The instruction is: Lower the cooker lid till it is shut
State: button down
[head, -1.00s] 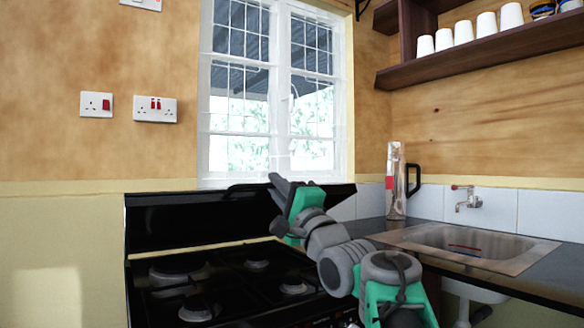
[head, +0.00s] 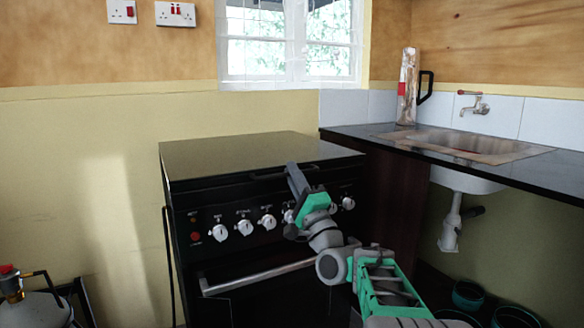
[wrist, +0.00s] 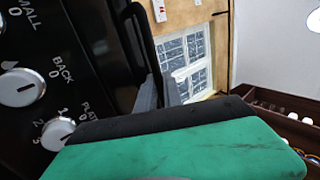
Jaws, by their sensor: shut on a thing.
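The cooker lid (head: 245,152) is a dark glossy panel lying level across the top of the black cooker (head: 185,255). It hides the burners; I see no clear gap under its front edge. My gripper (head: 296,178) is at the lid's front edge, above the knobs. It is shut on the lid's black handle, which partly shows in the wrist view (wrist: 143,38) running up beside the grey fingers (wrist: 160,92). The exact contact between fingers and handle is partly hidden.
White control knobs (head: 244,227) and a silver oven door handle (head: 260,276) are below my gripper. A dark counter with a sink (head: 465,143) stands close on the right. A gas cylinder (head: 35,308) stands at lower left.

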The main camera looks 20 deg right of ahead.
jog(key=shift+w+f, duration=0.15)
jog(key=shift+f, duration=0.55)
jog(key=c, duration=1.6)
grip_release()
jog(key=shift+o, duration=0.6)
jog(key=shift+f, duration=0.1)
jog(key=r+v, duration=0.1)
jog(key=v, duration=0.6)
jog(key=shift+s+f, duration=0.2)
jog(key=shift+s, duration=0.35)
